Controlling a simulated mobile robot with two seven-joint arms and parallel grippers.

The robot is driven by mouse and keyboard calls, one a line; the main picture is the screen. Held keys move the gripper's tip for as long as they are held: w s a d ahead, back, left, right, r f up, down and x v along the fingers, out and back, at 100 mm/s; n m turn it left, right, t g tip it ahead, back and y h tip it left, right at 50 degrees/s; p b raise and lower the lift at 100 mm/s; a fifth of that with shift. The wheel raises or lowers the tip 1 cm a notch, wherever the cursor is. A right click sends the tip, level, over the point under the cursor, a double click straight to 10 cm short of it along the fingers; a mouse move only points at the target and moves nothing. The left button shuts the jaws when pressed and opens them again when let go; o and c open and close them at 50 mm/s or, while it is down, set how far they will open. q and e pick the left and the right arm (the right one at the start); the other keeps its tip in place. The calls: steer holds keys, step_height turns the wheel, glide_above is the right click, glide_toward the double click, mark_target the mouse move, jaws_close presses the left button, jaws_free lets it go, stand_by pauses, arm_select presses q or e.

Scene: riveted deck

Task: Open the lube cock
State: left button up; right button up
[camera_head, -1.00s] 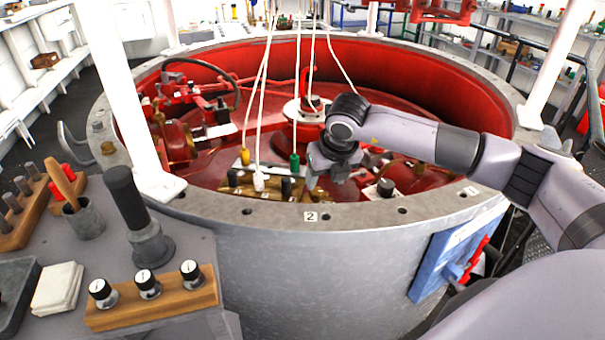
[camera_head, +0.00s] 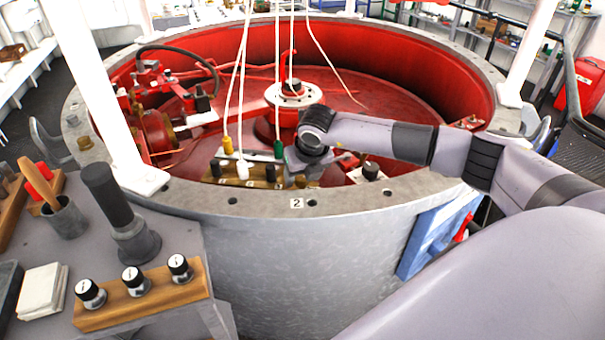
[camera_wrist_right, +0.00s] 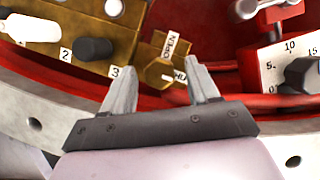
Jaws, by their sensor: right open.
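In the right wrist view the lube cock is a brass knob (camera_wrist_right: 157,72) on a small brass plate. A small pale mark on the knob faces right, toward that second label. My right gripper (camera_wrist_right: 162,76) is open, its fingertips on either side of the knob in the picture; I cannot tell whether they touch it. In the head view the right gripper (camera_head: 302,172) hangs over the near inside of the drum, and the arm hides the cock.
A brass block (camera_wrist_right: 70,35) with numbered plugs lies left of the knob, and a dial box (camera_wrist_right: 283,68) with a black knob lies right. The grey drum rim (camera_head: 350,202) runs in front. Cords hang near the gripper. A bench (camera_head: 60,295) stands at front left.

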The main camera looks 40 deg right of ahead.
steer(key=shift+c, duration=0.2)
steer(key=c, duration=1)
